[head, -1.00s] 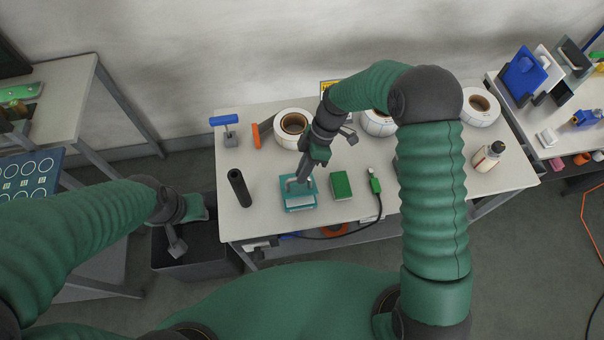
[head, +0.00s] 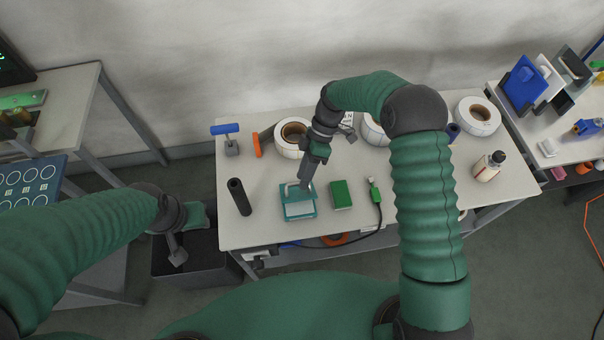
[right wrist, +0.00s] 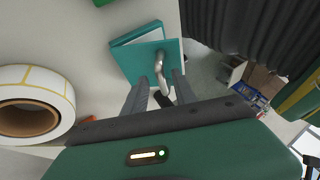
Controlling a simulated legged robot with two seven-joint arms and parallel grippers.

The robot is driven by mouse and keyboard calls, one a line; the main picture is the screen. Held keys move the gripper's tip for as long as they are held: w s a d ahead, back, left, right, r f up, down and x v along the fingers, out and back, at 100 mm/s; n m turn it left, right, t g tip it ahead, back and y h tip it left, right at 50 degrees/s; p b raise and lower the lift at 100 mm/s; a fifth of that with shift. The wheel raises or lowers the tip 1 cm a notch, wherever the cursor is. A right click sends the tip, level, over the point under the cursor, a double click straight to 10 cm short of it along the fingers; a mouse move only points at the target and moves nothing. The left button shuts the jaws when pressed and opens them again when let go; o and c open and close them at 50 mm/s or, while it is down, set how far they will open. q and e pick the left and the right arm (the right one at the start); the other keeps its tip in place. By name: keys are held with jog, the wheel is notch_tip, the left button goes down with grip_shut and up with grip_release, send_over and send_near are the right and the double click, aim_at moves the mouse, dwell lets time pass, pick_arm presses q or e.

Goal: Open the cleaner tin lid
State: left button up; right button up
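The cleaner tin, a small teal box (head: 299,213) with a pale upper part, sits near the table's front edge in the head view. In the right wrist view, its teal top (right wrist: 136,62) carries a curved grey handle (right wrist: 160,72). My right gripper (head: 304,186) is above the tin's back edge. In the right wrist view, its fingers (right wrist: 160,86) are apart, with the handle between them and gaps visible. My left gripper (head: 176,252) hangs over a dark bin, its fingertips unclear.
Label rolls (head: 293,134) line the back. A white bottle (head: 488,166) stands at right. The dark bin (head: 190,262) is on the floor.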

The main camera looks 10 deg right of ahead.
jog(key=shift+r, duration=0.15)
jog(key=b+v, duration=0.1)
jog(key=v, duration=1.5)
jog(key=shift+w+d+r+b, duration=0.2)
jog(key=shift+d+b, duration=0.1)
jog(key=shift+b, duration=0.1)
